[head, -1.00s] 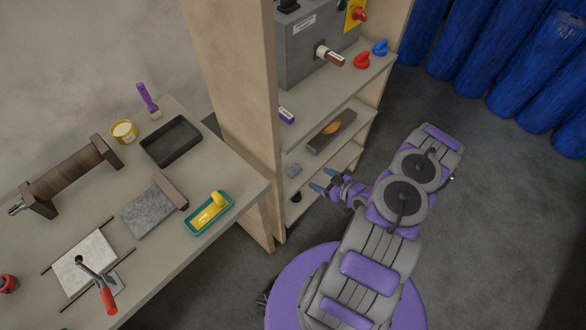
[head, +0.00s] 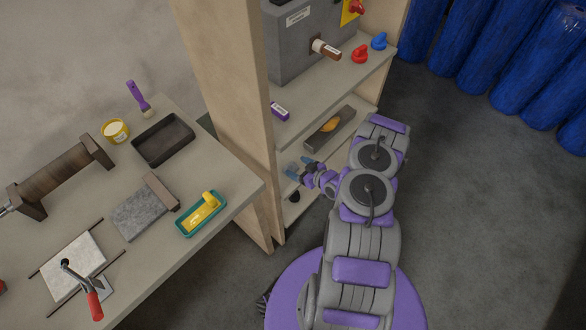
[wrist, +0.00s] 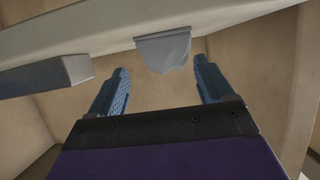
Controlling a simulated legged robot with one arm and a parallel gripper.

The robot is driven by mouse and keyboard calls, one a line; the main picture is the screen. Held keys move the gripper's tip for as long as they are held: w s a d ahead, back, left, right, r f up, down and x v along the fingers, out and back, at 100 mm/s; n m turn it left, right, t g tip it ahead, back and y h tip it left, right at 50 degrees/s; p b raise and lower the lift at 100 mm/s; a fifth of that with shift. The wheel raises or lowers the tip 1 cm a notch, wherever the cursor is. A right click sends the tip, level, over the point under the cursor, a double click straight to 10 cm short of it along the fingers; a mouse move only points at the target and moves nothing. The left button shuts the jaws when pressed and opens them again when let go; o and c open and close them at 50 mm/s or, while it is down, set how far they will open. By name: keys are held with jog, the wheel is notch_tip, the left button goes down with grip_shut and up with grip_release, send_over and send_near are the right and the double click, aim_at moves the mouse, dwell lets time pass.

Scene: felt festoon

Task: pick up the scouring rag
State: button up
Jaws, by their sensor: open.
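The scouring rag (wrist: 163,50) is a small grey cloth. In the wrist view it drapes over the edge of a pale shelf board, ahead of my gripper and between the lines of its fingers. My gripper (wrist: 160,68) is open, with its two blue fingers on either side of the rag's lower part; I cannot tell whether they touch it. In the head view my gripper (head: 297,165) reaches into the lower part of the shelf unit, and its fingers largely hide the rag there.
The shelf unit's side panel (head: 240,120) stands left of my gripper. A dark round item (head: 294,196) sits below. The workbench (head: 190,265) at left holds several tools. Open floor lies right.

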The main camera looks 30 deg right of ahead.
aim_at(288, 164)
jog(key=shift+w+a, duration=0.25)
jog(key=shift+a, duration=0.1)
jog(key=w+a+b, duration=0.1)
jog(key=w+a+f+b, duration=0.1)
jog(key=shift+w+a+f, duration=0.1)
jog(key=shift+w+a, duration=0.05)
jog(key=shift+w, duration=0.25)
jog(key=shift+w+a+f, duration=0.1)
jog(key=shift+w+f, duration=0.05)
jog(key=shift+w, duration=0.2)
jog(key=shift+w+f, duration=0.15)
jog(key=shift+w, duration=0.1)
jog(key=shift+w+d, duration=0.1)
jog(key=shift+d, duration=0.45)
jog(key=shift+a, duration=0.5)
jog(key=c, duration=0.6)
jog(key=shift+d, duration=0.1)
jog(key=shift+c, duration=1.3)
jog(key=shift+d, duration=0.25)
